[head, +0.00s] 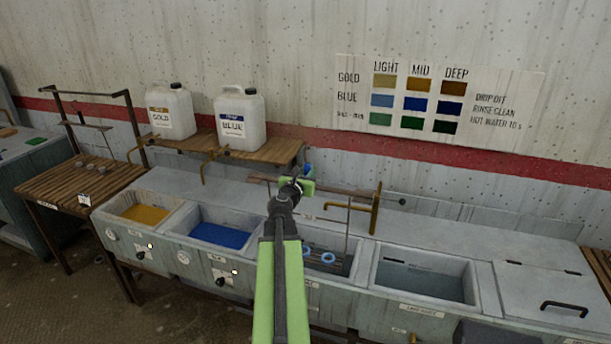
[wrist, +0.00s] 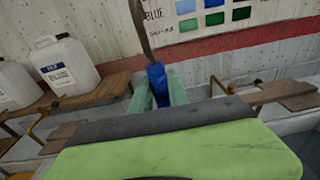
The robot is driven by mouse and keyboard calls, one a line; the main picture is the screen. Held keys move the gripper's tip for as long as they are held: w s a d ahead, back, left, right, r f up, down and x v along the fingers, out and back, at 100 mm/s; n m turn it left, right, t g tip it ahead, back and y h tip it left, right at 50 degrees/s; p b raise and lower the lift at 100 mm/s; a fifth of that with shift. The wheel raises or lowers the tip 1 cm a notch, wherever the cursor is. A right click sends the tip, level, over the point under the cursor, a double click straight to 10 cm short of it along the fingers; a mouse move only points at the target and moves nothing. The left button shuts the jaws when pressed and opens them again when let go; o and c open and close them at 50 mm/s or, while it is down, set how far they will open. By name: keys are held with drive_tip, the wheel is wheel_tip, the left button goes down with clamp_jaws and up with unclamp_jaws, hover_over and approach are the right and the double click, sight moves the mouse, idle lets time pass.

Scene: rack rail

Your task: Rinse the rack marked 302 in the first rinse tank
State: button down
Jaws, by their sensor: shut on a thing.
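My gripper (head: 303,186) is above the back edge of the tanks and shut on a blue grip (head: 308,168). In the wrist view the pale green jaws of my gripper (wrist: 157,90) close around the blue grip (wrist: 156,76), with a dark rod rising from it. I cannot read a 302 mark. Light blue rings (head: 328,259) and a thin upright rod (head: 347,225) show in the grey tank (head: 352,240) right of my arm. My arm hides that tank's left part, and I cannot tell whether these parts join the blue grip.
A yellow tank (head: 146,214) and a blue tank (head: 217,234) are at left. A clear-water tank (head: 425,280) and a lidded tank (head: 560,290) are at right. A brass bracket and rail (head: 375,208) stand behind. Jugs (head: 240,120) sit on a shelf; a wooden stand (head: 75,185) is far left.

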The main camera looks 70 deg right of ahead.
drive_tip(key=d+f+b, duration=0.3)
drive_tip(key=d, duration=0.5)
drive_tip(key=shift+w+f, duration=0.2)
drive_tip(key=c, duration=2)
unclamp_jaws()
drive_tip(key=shift+r, duration=0.45)
clamp_jaws()
drive_tip(key=shift+a, duration=0.1)
drive_tip(key=shift+a, duration=0.3)
drive_tip(key=shift+f, duration=0.1)
